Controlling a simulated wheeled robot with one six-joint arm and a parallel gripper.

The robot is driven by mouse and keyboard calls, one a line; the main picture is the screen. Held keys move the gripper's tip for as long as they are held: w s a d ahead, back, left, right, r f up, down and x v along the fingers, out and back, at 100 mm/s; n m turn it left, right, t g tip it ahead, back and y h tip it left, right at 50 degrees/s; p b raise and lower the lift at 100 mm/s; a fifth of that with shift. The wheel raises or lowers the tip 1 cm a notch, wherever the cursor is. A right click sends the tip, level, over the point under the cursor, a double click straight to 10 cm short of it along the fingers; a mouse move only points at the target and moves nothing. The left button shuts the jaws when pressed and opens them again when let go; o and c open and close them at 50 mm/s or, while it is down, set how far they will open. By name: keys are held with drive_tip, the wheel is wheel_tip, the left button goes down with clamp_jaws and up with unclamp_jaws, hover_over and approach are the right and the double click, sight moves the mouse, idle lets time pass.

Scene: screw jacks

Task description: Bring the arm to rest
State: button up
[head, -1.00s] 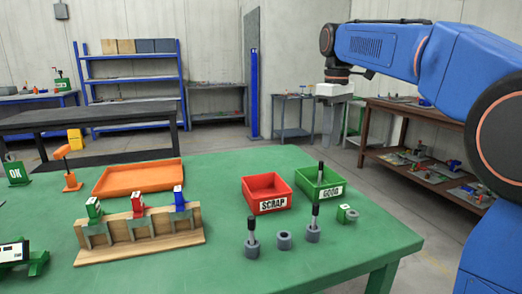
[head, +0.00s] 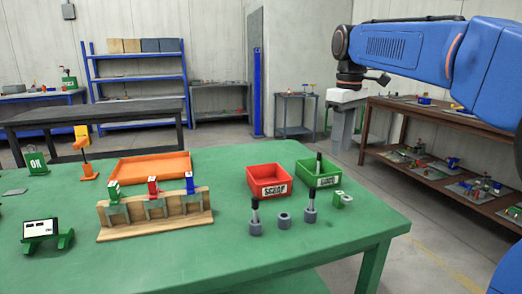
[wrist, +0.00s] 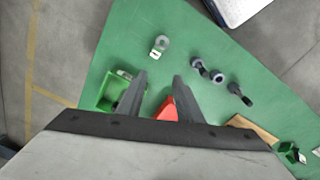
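My arm reaches in from the right in the head view, held above the level of the green table (head: 330,228). My gripper (wrist: 160,78) shows in the wrist view with its two dark fingers apart and nothing between them. In the head view its pale body (head: 347,95) hangs from the blue arm, near the table's far right side. The wrist view looks down on the table from above. No part is held, and the gripper is clear of the bins and the parts.
A red SCRAP bin (head: 268,190) and a green GOOD bin (head: 329,181) stand at the table's right, with loose grey parts (head: 284,221) in front. An orange tray (head: 138,171) lies behind. Brown shelves (head: 470,185) stand right.

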drive_tip(key=s+d+f+m+t, duration=0.2)
drive_tip(key=s+d+f+m, duration=0.1)
drive_tip(key=s+f, duration=0.9)
drive_tip(key=s+d+f+m+t, duration=0.2)
drive_tip(key=s+f+m, duration=0.3)
drive_tip(key=s+f, duration=0.8)
drive_tip(key=s+d, duration=0.1)
drive_tip(key=s, duration=0.4)
drive_tip(key=shift+d+f, duration=0.2)
drive_tip(key=shift+d, duration=0.2)
